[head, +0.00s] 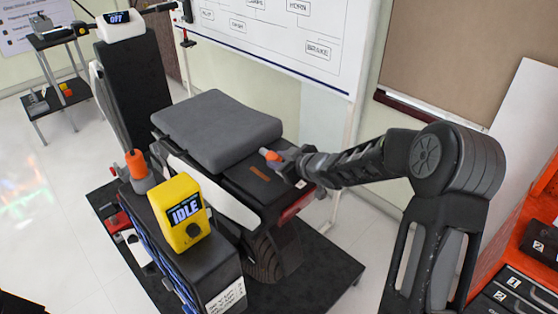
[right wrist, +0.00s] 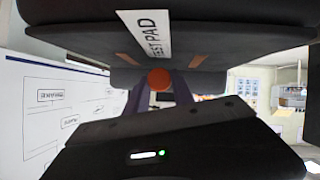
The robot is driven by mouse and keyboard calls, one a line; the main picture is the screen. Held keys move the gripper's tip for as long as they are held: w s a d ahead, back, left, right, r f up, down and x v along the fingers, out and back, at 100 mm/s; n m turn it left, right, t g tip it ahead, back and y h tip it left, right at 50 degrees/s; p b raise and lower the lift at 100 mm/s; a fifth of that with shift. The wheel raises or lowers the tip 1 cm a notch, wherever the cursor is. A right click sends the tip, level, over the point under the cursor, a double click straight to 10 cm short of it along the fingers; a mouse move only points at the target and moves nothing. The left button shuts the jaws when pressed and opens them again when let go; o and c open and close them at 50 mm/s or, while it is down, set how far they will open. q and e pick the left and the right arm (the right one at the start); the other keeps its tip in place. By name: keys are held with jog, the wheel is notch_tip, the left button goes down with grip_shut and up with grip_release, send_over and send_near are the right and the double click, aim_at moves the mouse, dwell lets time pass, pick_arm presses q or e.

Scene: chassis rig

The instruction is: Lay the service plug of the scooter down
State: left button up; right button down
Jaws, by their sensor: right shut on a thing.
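The scooter (head: 218,130) stands on a dark base plate, with a grey seat and a handlebar display (head: 117,18) reading OFF. My right gripper (head: 279,157) reaches in from the right over the dark rear deck behind the seat. It is shut on a small orange piece (head: 270,154), apparently the service plug; its round orange end also shows between the fingers in the right wrist view (right wrist: 158,79). The plug's other end is hidden. A dark pad (right wrist: 205,40) labelled TEST PAD fills the top of the wrist view. My left gripper is not in view.
A yellow box (head: 184,212) reading IDLE sits on a dark bench at the scooter's near side. An orange-topped grey handle (head: 137,164) stands beside it. A whiteboard (head: 280,38) is behind. A small shelf (head: 58,90) is at far left.

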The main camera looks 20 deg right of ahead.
jog(key=shift+f+b, duration=0.45)
jog(key=shift+f, duration=0.2)
jog(key=c, duration=1.1)
grip_release()
jog(key=shift+f, duration=0.1)
jog(key=shift+s, duration=0.1)
